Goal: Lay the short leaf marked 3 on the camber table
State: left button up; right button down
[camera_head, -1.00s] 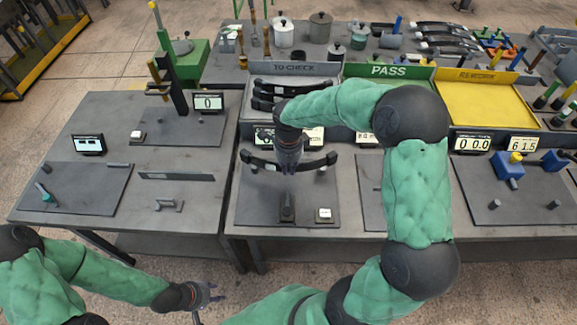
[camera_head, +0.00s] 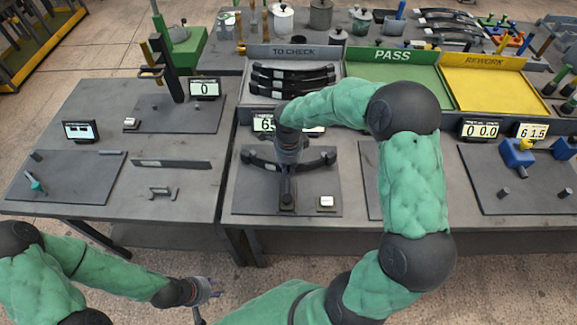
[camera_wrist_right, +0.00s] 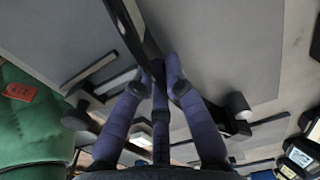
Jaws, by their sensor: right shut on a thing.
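My right gripper (camera_head: 287,170) is shut on a dark, curved leaf (camera_head: 318,158) with rolled ends, which lies crosswise over a grey board I take to be the camber table (camera_head: 248,197). In the wrist view, my right gripper's fingertips (camera_wrist_right: 162,72) close around the dark strip of the leaf (camera_wrist_right: 125,22). A small dark post (camera_head: 287,201) stands below the gripper. I cannot tell whether the leaf touches its supports, and no mark 3 is legible. My left gripper (camera_head: 207,298) is open and empty, low in front of the tables.
Several dark leaves (camera_head: 290,78) lie in the TO CHECK tray (camera_head: 262,52) behind. The green PASS tray (camera_head: 395,70) and yellow REWORK tray (camera_head: 485,85) stand to its right. A white button box (camera_head: 326,202) sits near the post.

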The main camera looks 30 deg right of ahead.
jog(key=shift+w+f+b, duration=0.1)
jog(key=shift+f+b, duration=0.1)
jog(key=shift+b, duration=0.4)
dwell(1.2)
jog(key=shift+w+d, duration=0.2)
jog(key=shift+w, duration=0.1)
dwell(1.4)
jog(key=shift+f, duration=0.1)
jog(key=c, duration=1.3)
grip_release()
jog(key=o, duration=0.6)
jog(key=shift+s+f, duration=0.1)
jog(key=shift+c, duration=0.2)
jog(key=shift+r+p, duration=2.25)
jog(key=shift+r, duration=1.8)
